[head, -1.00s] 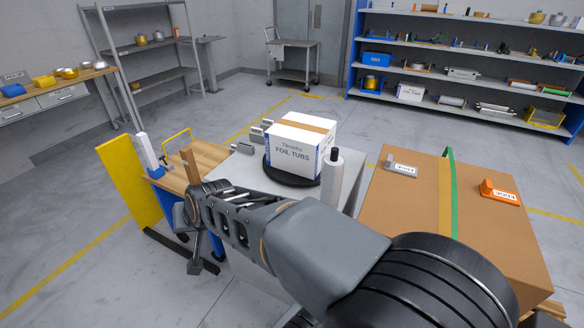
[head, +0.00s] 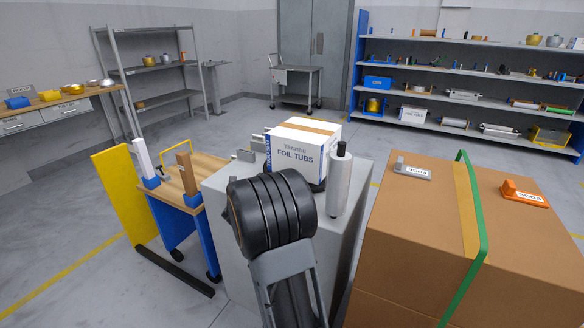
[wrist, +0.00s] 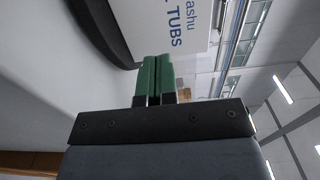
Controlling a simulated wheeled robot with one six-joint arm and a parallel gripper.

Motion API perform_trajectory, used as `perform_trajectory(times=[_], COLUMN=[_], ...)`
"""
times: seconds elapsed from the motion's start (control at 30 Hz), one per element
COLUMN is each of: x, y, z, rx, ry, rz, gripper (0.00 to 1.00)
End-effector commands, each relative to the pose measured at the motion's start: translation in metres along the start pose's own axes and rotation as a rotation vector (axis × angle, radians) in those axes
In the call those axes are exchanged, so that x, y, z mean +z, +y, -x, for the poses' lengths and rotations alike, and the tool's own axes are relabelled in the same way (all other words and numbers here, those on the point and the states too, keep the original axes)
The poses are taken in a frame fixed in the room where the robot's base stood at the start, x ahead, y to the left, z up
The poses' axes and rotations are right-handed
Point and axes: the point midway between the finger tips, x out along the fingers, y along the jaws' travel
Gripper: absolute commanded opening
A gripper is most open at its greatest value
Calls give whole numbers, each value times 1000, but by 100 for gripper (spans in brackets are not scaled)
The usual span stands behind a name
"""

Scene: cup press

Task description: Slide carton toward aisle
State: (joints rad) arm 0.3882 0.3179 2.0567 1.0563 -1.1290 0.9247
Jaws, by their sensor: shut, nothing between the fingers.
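A white carton (head: 303,150) lettered "FOIL TUBS", with a tan tape strip on top, sits on a black round disc on a grey cabinet (head: 222,190). In the wrist view the carton's lettered face (wrist: 165,30) is sideways, beside the dark disc edge (wrist: 103,25). My gripper (wrist: 155,62) has green fingers, pressed together and empty, pointing toward the lower part of the carton face. I cannot tell whether they touch it. In the head view my arm hides the gripper and most of the disc.
A clear-wrapped roll (head: 339,185) stands upright right of the carton. A big brown box (head: 410,240) with a green strap stands further right. Grey metal blocks (head: 247,154) lie left of the carton. A wooden-topped cart (head: 177,178) and yellow panel (head: 124,190) stand left.

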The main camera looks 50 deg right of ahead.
Motion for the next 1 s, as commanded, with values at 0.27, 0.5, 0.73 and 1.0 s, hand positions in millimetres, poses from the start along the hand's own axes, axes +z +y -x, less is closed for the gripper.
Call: perform_trajectory(times=[0.27,0.5,0.73,1.0], x=[-1,0,1,1], y=[0,0,0,0], z=[-54,-92,-113,-119], rx=[1,1,1,1], ry=[1,-2,-4,-6], rz=[1,2,3,3], gripper=[0,0,0,0])
